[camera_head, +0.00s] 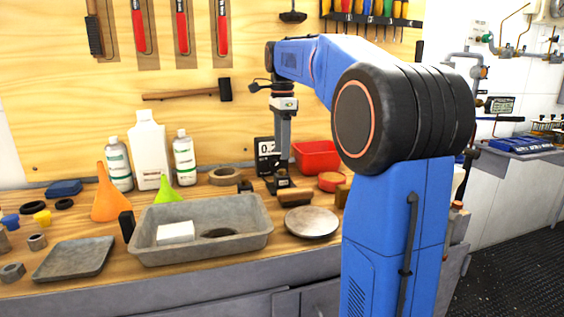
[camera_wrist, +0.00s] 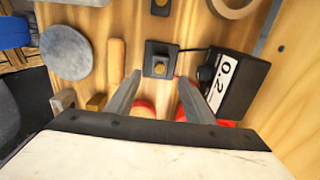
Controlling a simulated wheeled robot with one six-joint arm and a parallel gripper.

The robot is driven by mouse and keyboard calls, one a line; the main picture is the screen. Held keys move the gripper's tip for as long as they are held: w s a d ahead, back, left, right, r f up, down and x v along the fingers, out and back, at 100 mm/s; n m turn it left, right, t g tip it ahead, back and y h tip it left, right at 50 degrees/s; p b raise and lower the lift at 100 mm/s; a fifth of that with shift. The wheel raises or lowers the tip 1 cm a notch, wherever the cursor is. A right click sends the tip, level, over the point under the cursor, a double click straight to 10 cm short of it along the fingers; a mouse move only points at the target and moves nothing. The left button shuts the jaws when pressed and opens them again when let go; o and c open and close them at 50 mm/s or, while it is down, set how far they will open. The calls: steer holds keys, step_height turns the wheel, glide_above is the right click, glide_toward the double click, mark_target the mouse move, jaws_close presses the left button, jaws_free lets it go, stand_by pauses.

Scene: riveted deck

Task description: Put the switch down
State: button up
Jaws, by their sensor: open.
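A small dark switch with a brass-coloured part (camera_wrist: 160,69) sits on a square black plate (camera_wrist: 150,52) in the wrist view. A cable joins the plate to a black display box (camera_wrist: 240,85). My gripper (camera_wrist: 160,78) is open, its two fingers apart on either side of the switch and not seen touching it. In the head view my gripper (camera_head: 283,170) points down over the plate, with the display box (camera_head: 266,155) behind it. The switch is hard to make out there. A similar small dark piece (camera_wrist: 160,6) lies at the top edge of the wrist view.
A wooden-handled block (camera_head: 295,196) and a round grey disc (camera_head: 311,222) lie in front. A red bin (camera_head: 317,157) stands behind right.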

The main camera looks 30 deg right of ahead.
steer(key=shift+r, duration=1.3)
steer(key=shift+s, duration=0.1)
